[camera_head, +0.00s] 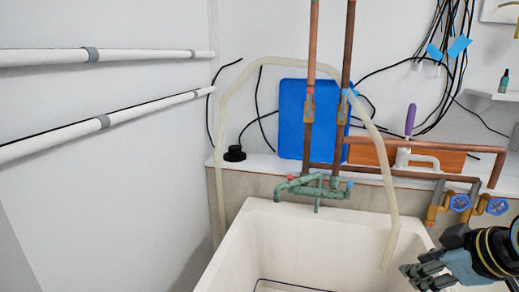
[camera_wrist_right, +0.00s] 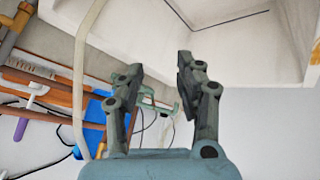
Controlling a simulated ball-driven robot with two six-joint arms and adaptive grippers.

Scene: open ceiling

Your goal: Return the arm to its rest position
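My right gripper (camera_head: 424,274) is at the lower right of the head view, beside the right rim of the white sink (camera_head: 330,226). In the right wrist view, its two fingers (camera_wrist_right: 158,75) stand apart with nothing between them, so it is open and empty. A pale hose (camera_head: 385,190) hangs into the sink just left of the gripper, apart from it. My left gripper is in neither view.
A green faucet (camera_head: 318,189) is on the wall behind the sink. Copper pipes (camera_head: 440,175) and blue valve handles (camera_head: 460,202) are at the right. A blue board (camera_head: 292,118) and a purple-handled brush (camera_head: 410,120) stand on the ledge. White pipes (camera_head: 103,122) line the left wall.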

